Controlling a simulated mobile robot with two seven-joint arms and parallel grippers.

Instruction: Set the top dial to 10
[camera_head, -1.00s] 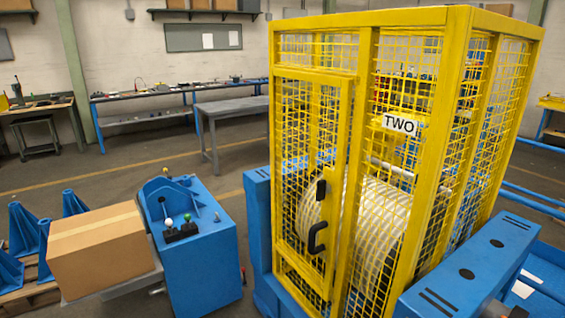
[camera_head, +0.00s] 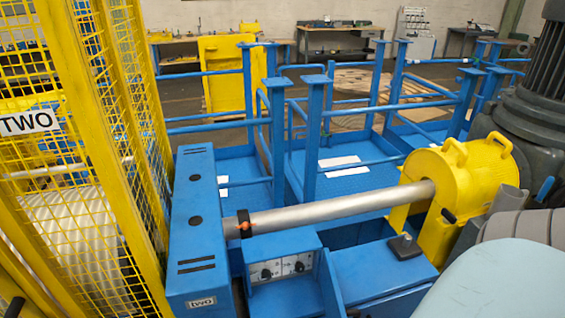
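A small blue control box (camera_head: 283,250) stands in the lower middle of the head view, beside the long blue beam marked "two". Its front has a pale panel (camera_head: 283,268) with two dark round knobs, a left one (camera_head: 266,274) and a right one (camera_head: 299,266). They look side by side and small; their settings and any numbers are too small to read. I cannot tell which is the top dial. Neither of my grippers is in view.
A metal shaft (camera_head: 330,210) with an orange-marked collar runs above the box to a yellow housing (camera_head: 458,188). A yellow mesh cage (camera_head: 120,120) stands left. Blue railings (camera_head: 316,110) stand behind. A dark pedal-like part (camera_head: 405,246) sits right of the box.

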